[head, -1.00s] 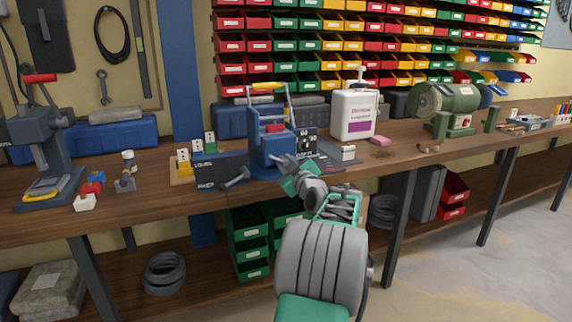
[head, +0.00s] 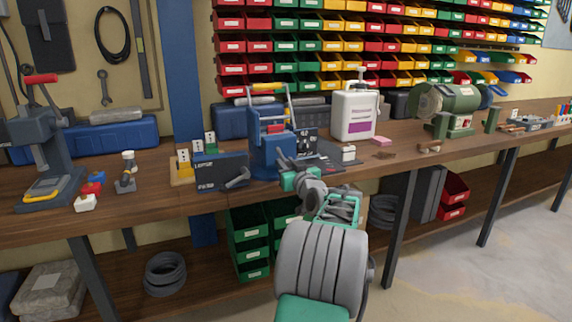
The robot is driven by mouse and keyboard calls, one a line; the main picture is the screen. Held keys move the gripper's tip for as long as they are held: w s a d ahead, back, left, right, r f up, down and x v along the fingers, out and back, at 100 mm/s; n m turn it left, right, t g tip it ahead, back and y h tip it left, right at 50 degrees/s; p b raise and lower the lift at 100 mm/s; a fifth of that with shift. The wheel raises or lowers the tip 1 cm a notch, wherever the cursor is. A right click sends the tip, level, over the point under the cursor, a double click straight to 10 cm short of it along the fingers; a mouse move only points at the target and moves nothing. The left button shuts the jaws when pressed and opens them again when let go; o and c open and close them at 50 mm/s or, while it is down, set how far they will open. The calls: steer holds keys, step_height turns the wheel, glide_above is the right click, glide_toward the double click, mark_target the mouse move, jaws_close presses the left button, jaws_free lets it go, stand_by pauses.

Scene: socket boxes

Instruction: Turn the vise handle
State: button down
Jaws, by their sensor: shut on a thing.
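The blue vise (head: 270,152) stands at the front of the workbench, near the middle of the head view. My gripper (head: 283,166) is at the lower right front of the vise. It is shut on a small grey part there, which looks like the vise handle. The jaws hide most of that handle, so its exact angle cannot be told.
A dark box with a grey lever (head: 237,178) stands just left of the vise. A white bottle (head: 355,114) and a green bench grinder (head: 450,108) stand to the right. A press (head: 42,145) is at the left. The workbench (head: 410,155) has some free room right of the bottle.

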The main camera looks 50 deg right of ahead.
steer(key=m+p, duration=0.1)
steer(key=m, duration=0.2)
steer(key=shift+m, duration=0.4)
steer(key=m+p, duration=0.2)
steer(key=m, duration=0.1)
steer(key=shift+m, duration=0.3)
steer(key=m+p, duration=0.2)
steer(key=m, duration=0.1)
steer(key=shift+f+m, duration=0.1)
steer(key=shift+m, duration=0.3)
steer(key=m+p, duration=0.2)
steer(key=m, duration=0.1)
steer(key=shift+m+p, duration=0.3)
steer(key=shift+p, duration=0.05)
steer(key=m+p, duration=0.3)
steer(key=shift+m, duration=0.3)
steer(key=m+p, duration=0.3)
steer(key=m, duration=0.1)
steer(key=shift+a+m+p, duration=0.1)
steer(key=shift+m+p, duration=0.2)
steer(key=shift+p, duration=0.05)
steer(key=m+p, duration=0.3)
steer(key=shift+f, duration=0.1)
steer(key=shift+f+m+p, duration=0.15)
steer(key=shift+m+p, duration=1.15)
steer(key=shift+m, duration=0.7)
